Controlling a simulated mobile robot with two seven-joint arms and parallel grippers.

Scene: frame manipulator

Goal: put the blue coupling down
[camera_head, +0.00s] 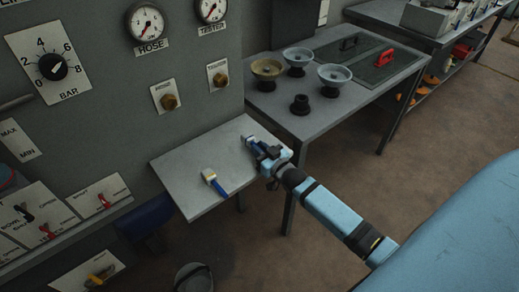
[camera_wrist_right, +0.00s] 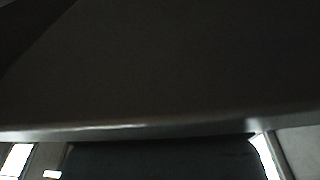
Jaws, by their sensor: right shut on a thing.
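My right gripper (camera_head: 258,147) is over the back right part of the small grey shelf (camera_head: 178,166), beside the panel. It is shut on a small dark blue piece, the blue coupling (camera_head: 251,141), which is mostly hidden by the fingers. I cannot tell whether the coupling touches the shelf. The right wrist view is mostly filled by a dark, close surface with a pale edge, and the coupling cannot be made out there. My left gripper is not in view.
A grey table (camera_head: 327,115) behind carries several bowls and a black stand (camera_head: 299,105). The gauge panel (camera_head: 100,110) rises at left.

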